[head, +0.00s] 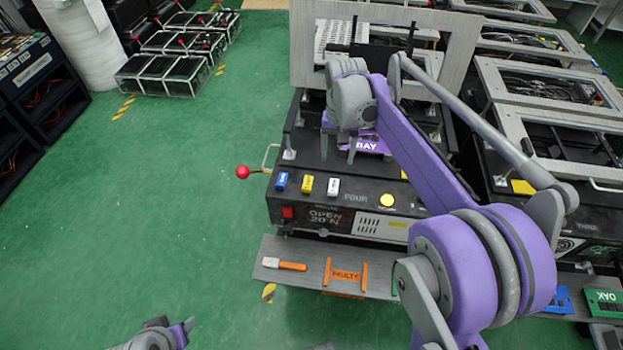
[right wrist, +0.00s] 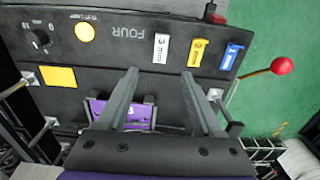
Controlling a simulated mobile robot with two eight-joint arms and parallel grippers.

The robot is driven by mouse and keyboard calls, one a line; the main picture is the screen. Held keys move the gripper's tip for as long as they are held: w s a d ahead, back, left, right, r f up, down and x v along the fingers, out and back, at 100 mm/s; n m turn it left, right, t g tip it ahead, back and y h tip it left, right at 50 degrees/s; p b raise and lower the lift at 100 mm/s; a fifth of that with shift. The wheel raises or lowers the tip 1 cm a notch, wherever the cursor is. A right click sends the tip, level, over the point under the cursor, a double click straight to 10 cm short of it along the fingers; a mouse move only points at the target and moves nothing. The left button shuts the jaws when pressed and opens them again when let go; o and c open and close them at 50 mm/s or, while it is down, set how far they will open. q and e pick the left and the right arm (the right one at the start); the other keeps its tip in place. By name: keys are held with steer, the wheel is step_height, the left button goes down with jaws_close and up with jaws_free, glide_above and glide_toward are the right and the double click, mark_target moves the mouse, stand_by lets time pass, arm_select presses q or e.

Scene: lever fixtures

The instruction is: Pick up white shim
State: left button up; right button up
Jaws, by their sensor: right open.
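The white shim (head: 333,187), marked 3 mm, is rightmost of three shims on the black fixture's top in the head view. It also shows in the right wrist view (right wrist: 161,47). My right gripper (head: 338,158) is open and empty above the fixture, behind the shim in the head view. In the right wrist view the fingertips (right wrist: 160,73) are apart, with the white shim just beyond the gap between them. It looks untouched. Part of my left arm's end (head: 165,335) shows at the bottom edge; its jaws cannot be made out.
The yellow shim (head: 306,184) and blue shim (head: 281,181) stand close beside the white one. A red-knobbed lever (head: 243,172) sticks out left. A front shelf (head: 310,267) holds an orange-handled tool and FAULTY tag.

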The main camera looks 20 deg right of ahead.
steer(key=w, duration=0.1)
glide_above(334, 184)
step_height(334, 184, down, 6)
steer(key=shift+r+b, duration=0.2)
steer(key=shift+b, duration=0.15)
step_height(334, 184, down, 6)
steer(key=shift+w+r, duration=0.1)
steer(key=shift+r, duration=0.1)
jaws_close()
